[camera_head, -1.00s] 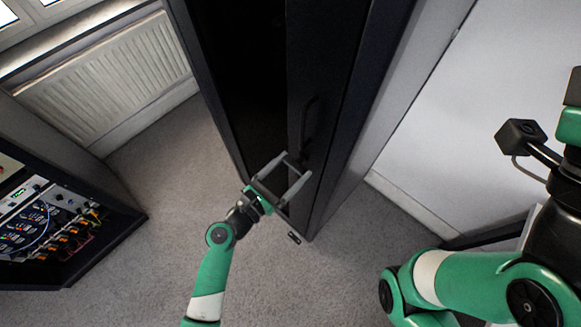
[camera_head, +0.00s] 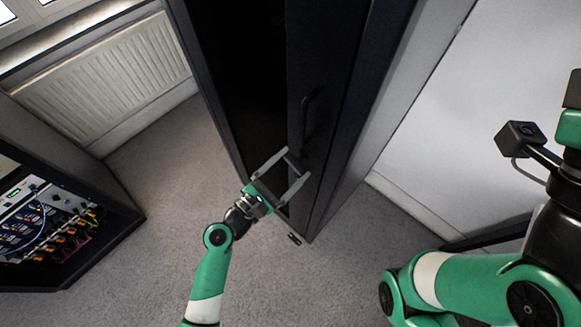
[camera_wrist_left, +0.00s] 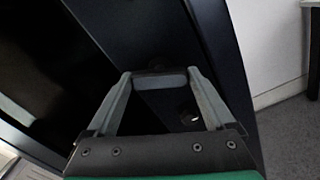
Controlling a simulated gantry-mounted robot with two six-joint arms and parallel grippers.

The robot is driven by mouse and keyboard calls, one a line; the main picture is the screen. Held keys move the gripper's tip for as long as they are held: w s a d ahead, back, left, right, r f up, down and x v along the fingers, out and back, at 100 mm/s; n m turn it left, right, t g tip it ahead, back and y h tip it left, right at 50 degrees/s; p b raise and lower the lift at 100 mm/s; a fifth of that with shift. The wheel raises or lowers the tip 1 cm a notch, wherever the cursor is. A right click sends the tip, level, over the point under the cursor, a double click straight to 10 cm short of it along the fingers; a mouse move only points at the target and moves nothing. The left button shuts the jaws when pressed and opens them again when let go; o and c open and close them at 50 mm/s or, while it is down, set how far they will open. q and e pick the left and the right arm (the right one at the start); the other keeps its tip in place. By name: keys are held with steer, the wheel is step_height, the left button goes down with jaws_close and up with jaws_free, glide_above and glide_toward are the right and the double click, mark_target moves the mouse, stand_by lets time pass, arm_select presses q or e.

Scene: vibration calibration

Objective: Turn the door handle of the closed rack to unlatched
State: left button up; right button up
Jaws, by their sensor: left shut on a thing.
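The closed rack (camera_head: 345,150) is a tall dark cabinet in the middle of the head view. Its door handle (camera_head: 306,120) is a slim black bar on the narrow front frame and looks roughly in line with the rack's edge. My right gripper is outside the picture.
An open rack with cables (camera_head: 50,225) stands at the left. A white radiator (camera_head: 105,80) is behind it under a window. Grey carpet (camera_head: 160,165) lies clear between them. A pale wall (camera_head: 470,130) is at the right.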

arm_select(q)
steer(key=m+b, duration=0.2)
steer(key=m, duration=0.4)
steer(key=shift+f+m+b, duration=0.15)
steer(key=shift+m+b, duration=0.15)
steer(key=shift+b, duration=0.1)
steer(key=m+b, duration=0.2)
steer(key=m, duration=0.2)
steer(key=shift+m+b, duration=0.5)
steer(key=shift+m, duration=0.6)
steer(key=o, duration=1.1)
